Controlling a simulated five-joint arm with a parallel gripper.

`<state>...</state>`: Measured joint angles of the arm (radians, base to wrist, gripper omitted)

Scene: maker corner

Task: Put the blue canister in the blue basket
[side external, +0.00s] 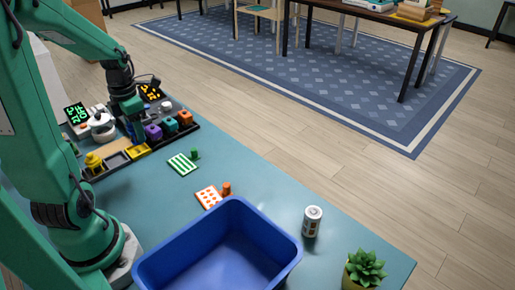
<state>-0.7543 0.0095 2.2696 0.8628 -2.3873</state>
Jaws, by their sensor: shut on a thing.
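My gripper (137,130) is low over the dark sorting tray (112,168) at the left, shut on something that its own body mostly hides. I cannot make out that thing's shape or colour. A purple-blue piece (153,132) stands just right of the fingers; I cannot tell whether it touches them. No blue canister shows clearly. The blue basket (165,262) stands at the front of the teal table, open and empty where its inside shows, well to the right of and nearer than my gripper.
The tray also holds teal (170,125), orange (185,118) and yellow (93,161) pieces. Green-striped (182,164) and orange-dotted (208,197) cards lie between tray and basket. A white can (312,221) and a potted plant (364,269) stand right of the basket.

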